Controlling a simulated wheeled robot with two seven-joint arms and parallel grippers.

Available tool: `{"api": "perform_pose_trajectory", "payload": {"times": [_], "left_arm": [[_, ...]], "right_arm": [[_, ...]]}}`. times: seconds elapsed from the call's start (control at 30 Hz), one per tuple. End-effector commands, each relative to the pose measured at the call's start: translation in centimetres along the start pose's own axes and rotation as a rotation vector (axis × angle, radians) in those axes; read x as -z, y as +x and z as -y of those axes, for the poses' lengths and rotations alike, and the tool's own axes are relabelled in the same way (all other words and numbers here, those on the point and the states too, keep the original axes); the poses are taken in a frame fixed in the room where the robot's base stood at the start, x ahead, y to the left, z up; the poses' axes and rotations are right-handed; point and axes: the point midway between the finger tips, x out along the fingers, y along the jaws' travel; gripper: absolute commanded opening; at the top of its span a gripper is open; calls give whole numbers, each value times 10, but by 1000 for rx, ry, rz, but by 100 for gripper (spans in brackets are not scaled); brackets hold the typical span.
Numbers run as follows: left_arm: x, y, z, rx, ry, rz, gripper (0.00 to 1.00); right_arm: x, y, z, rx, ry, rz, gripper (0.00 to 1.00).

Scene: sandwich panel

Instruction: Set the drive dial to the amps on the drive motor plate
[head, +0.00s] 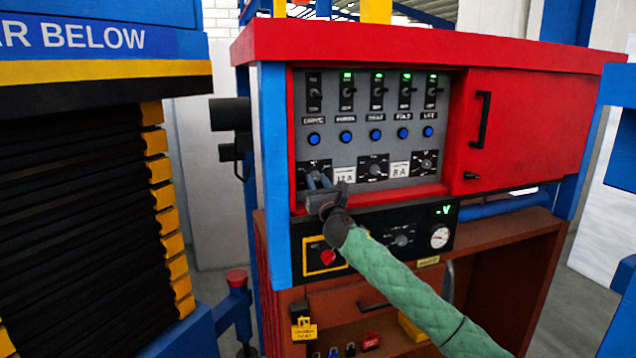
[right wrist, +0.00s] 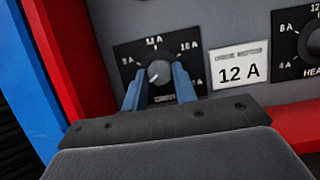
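The drive dial (right wrist: 159,72) is a round grey knob on a black plate with amp marks. 8 A shows at its left, 12 A at the top and 16 A at the right. A pale mark on the knob seems to face lower left. The white drive motor plate (right wrist: 238,69) to its right reads 12 A; it also shows in the head view (head: 344,174). My right gripper (right wrist: 159,88) is open, its blue fingers on either side of the knob with gaps visible. In the head view my right gripper (head: 319,181) partly covers the dial. My left gripper is out of view.
A second dial (head: 373,168) and a plate reading 8 A (head: 400,169) sit to the right, then a third dial (head: 425,163). Switches and blue buttons (head: 376,134) are above. A red knob (head: 328,257) is below. The red cabinet wall borders the panel's left.

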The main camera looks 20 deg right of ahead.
Motion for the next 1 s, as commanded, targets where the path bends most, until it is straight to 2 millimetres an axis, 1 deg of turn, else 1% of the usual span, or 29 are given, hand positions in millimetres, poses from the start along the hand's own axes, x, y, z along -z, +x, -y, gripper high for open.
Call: {"api": "perform_pose_trajectory", "payload": {"times": [0.03,0.07,0.1,0.27,0.47,0.67,0.8,1.0], "left_arm": [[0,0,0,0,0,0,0],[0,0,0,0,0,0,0],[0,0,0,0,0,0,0],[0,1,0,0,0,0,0],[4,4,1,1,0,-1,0],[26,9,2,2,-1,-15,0],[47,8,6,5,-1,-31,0],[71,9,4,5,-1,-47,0]], "right_arm": [[0,0,0,0,0,0,14],[0,0,0,0,0,0,8],[0,0,0,0,0,0,5],[0,0,0,3,6,0,5],[2,-1,-1,23,55,0,5],[2,-1,-2,71,172,1,5],[2,-1,-4,119,287,0,5],[1,0,-6,191,464,1,5]]}}
